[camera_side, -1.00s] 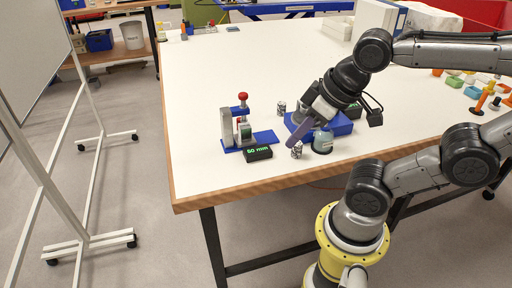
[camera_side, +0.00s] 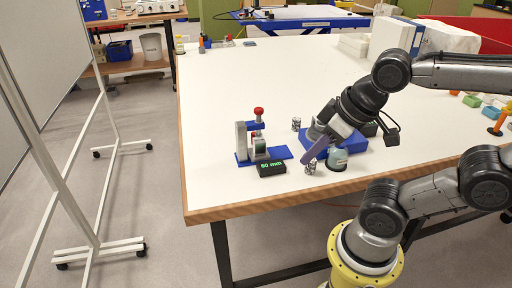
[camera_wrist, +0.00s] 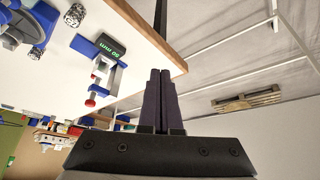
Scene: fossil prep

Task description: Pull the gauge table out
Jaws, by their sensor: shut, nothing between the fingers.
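The gauge (camera_side: 241,143) stands near the table's front edge in the side view, with a grey upright, a red knob (camera_side: 258,111) on a blue arm and a grey-green block (camera_side: 260,146) below. A flat blue plate (camera_side: 281,153) reaches out to its right. A black display (camera_side: 271,169) with green digits sits in front. In the wrist view the gauge (camera_wrist: 117,78) is left of the fingers. My gripper (camera_side: 305,161) is shut and empty, right of the gauge and apart from it; its dark fingers (camera_wrist: 160,72) lie together in the wrist view.
The white worktable (camera_side: 225,95) is clear behind and left of the gauge. Its wooden front edge (camera_side: 240,210) is near.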

